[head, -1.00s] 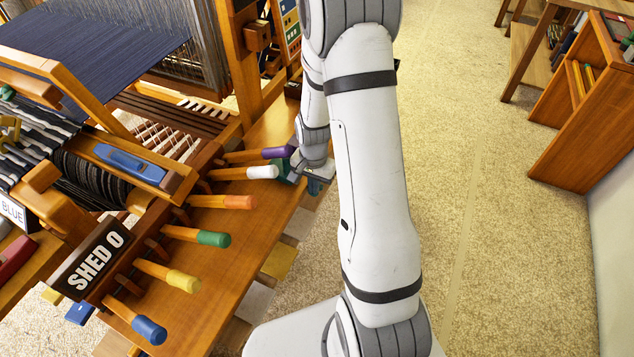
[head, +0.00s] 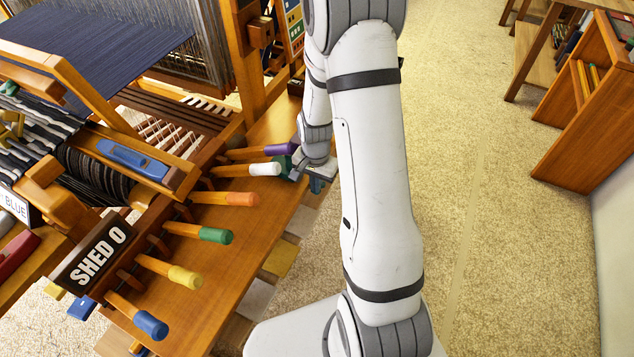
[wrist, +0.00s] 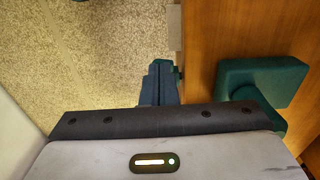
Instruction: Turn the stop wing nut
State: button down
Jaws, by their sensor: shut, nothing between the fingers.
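A dark teal, blocky winged part (wrist: 262,82), which looks like the stop wing nut, sits against the orange wooden board at the right of the wrist view. In the head view a bit of teal (head: 285,165) shows beside my wrist, near the white- and purple-tipped levers; most of it is hidden. My gripper (wrist: 160,68) is shut and empty. Its fingers lie left of the teal part in the wrist view, apart from it, by the board's edge and over the carpet. In the head view my gripper (head: 318,184) is partly hidden by my arm.
Several colour-tipped levers, including a white one (head: 264,169) and an orange one (head: 242,199), stick out close to my gripper. The SHED 0 sign (head: 93,256) is lower left. A wooden shelf (head: 580,110) stands right; carpet (head: 490,230) between is clear.

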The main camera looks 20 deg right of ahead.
notch_tip(320, 180, up, 9)
jog(key=p, duration=0.6)
jog(key=shift+r, duration=0.1)
